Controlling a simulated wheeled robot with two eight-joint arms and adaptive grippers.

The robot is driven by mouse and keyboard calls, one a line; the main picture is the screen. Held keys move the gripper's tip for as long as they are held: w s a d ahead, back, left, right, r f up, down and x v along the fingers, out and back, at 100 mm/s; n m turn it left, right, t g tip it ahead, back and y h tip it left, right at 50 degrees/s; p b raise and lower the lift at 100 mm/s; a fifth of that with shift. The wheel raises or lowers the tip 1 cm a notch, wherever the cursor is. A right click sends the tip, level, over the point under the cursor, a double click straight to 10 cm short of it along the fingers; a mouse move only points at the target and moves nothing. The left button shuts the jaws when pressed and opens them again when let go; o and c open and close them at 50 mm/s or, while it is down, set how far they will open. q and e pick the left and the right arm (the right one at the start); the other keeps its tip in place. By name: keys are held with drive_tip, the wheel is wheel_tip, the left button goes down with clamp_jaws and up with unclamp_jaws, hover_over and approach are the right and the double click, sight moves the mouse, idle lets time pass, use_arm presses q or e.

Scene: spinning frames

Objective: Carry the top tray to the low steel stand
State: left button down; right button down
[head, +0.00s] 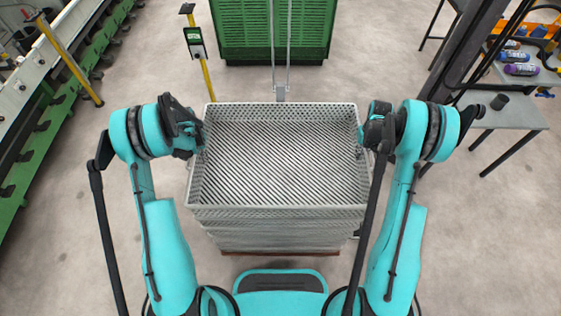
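The top tray (280,205) is an empty light grey perforated tray with a ribbed floor. It sits level on a stack of similar trays (275,238) in front of me. My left gripper (196,138) is at the tray's left side wall and my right gripper (365,138) is at its right side wall, both towards the far end. My wrists hide the fingers, so I cannot tell whether they are shut on the rim. No thing in view is clearly the low steel stand.
A grey table (512,114) stands at the right, with bottles on a surface (530,72) behind it. A green crate-like unit (273,30) is at the back. A yellow post (207,76) stands behind the tray's left corner. Green machinery (45,125) lines the left. Floor at lower right is clear.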

use_arm(q)
drive_tip(key=shift+r, duration=0.15)
use_arm(e)
drive_tip(key=shift+r, duration=0.15)
